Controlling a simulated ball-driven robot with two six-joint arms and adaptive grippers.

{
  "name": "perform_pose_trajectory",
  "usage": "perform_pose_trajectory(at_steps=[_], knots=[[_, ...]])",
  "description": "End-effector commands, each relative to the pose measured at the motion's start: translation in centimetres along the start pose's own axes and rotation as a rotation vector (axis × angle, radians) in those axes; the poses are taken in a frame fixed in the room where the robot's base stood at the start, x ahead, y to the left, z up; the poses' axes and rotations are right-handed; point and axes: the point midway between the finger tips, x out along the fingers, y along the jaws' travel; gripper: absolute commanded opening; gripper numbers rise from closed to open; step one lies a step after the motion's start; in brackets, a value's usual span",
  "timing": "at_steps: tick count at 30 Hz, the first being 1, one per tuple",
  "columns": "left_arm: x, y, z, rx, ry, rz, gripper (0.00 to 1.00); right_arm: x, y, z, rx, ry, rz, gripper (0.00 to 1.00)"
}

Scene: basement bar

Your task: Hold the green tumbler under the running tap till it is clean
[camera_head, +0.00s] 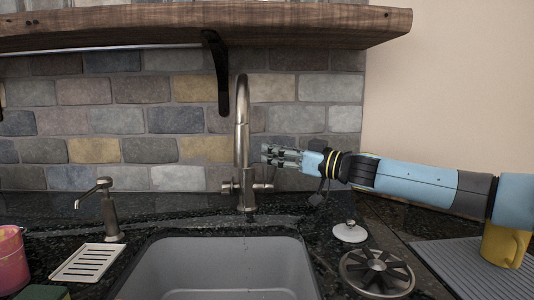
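No green tumbler shows in this view. The tap (242,140) is a tall brushed-metal gooseneck behind the sink, with a cross handle at its base. I see no water coming from it. The grey sink (220,265) lies below it, and the part of its basin in view looks empty. My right gripper (266,155) reaches in from the right, level, its fingertips just right of the tap's neck and above the handle. Nothing shows between its fingers, and their gap is too small to judge. My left gripper is out of view.
A soap dispenser (108,208) and a white slotted dish (88,262) stand left of the sink, near a pink cup (11,262). A wooden shelf (200,25) hangs above.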

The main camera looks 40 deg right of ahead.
Motion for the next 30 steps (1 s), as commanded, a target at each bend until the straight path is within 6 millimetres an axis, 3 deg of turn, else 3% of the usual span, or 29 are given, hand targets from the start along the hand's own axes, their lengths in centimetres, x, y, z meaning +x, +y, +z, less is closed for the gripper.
perform_pose_trajectory(at_steps=[10, 30], knots=[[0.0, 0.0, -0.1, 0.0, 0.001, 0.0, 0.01, -0.8, -0.1, 0.0, 0.001, 0.0, -0.005, 0.35], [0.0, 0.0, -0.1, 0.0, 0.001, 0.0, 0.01, -6.2, -0.2, 0.1, -0.002, -0.007, -0.014, 0.35]])
